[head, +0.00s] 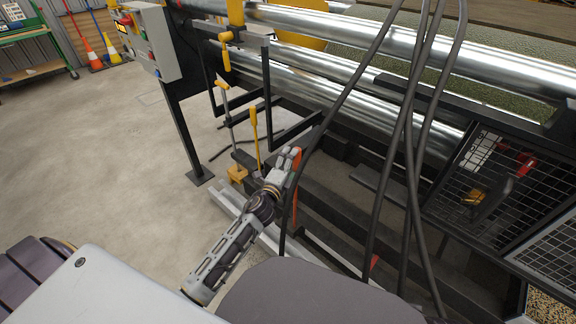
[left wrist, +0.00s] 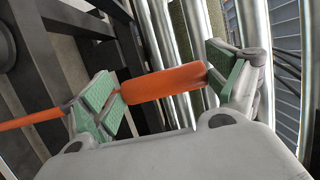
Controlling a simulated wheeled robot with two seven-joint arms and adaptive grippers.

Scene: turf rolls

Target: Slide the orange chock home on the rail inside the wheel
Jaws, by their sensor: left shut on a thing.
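My left gripper (head: 288,163) reaches low beside the dark machine frame. It is shut on an orange bar (head: 297,158), which looks upright in the head view. In the left wrist view the thick round part of the orange bar (left wrist: 165,82) lies between the green-padded fingers, and a thinner orange part runs out past the left finger. I cannot tell whether this bar belongs to the chock. A yellow-orange block (head: 237,174) sits on the floor just left of the gripper. I cannot make out the wheel or the chock's rail. My right gripper is not in view.
Shiny metal rollers (head: 300,82) cross above the gripper. Black cables (head: 408,150) hang in front of the machine. A control box (head: 152,43) stands on a post at left. A mesh cage (head: 450,212) is at right.

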